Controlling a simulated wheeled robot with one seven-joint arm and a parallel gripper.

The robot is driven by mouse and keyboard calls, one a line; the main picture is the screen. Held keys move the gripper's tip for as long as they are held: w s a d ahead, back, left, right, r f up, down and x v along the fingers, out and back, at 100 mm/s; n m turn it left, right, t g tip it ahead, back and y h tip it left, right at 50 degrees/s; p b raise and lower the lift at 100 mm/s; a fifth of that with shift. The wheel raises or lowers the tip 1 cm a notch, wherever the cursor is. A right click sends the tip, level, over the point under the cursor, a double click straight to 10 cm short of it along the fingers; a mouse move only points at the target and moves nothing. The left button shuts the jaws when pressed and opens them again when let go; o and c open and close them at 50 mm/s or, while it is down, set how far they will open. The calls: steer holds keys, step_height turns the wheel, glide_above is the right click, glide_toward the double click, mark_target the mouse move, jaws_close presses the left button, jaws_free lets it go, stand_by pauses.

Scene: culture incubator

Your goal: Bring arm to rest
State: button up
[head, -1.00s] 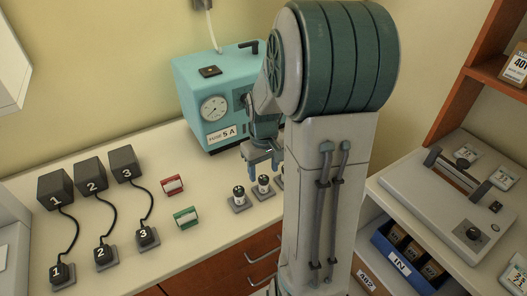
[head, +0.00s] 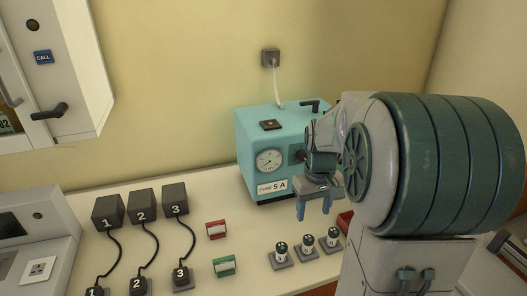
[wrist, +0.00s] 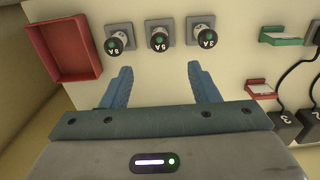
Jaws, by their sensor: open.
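My gripper (head: 314,207) is open and empty, with two blue fingers. In the head view it hangs above the counter, in front of the teal incubator (head: 262,150) and its gauge. In the wrist view the gripper (wrist: 157,85) points toward a row of three black-capped fuses (wrist: 158,38), apart from them. The fuses also stand on grey bases in the head view (head: 307,243). My arm's large green joint covers the right part of the head view.
Three numbered black boxes (head: 142,205) with cables stand left. A red holder (head: 216,230) and a green holder (head: 224,265) lie mid-counter. A red tray (wrist: 65,48) lies beside the fuses. A wall cabinet (head: 60,70) hangs upper left. Bare counter lies between.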

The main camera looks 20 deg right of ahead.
steer(key=s+a+r+t, duration=0.3)
steer(key=s+a, duration=0.9)
steer(key=shift+s, duration=0.3)
steer(key=shift+r, duration=0.1)
stand_by(0.3)
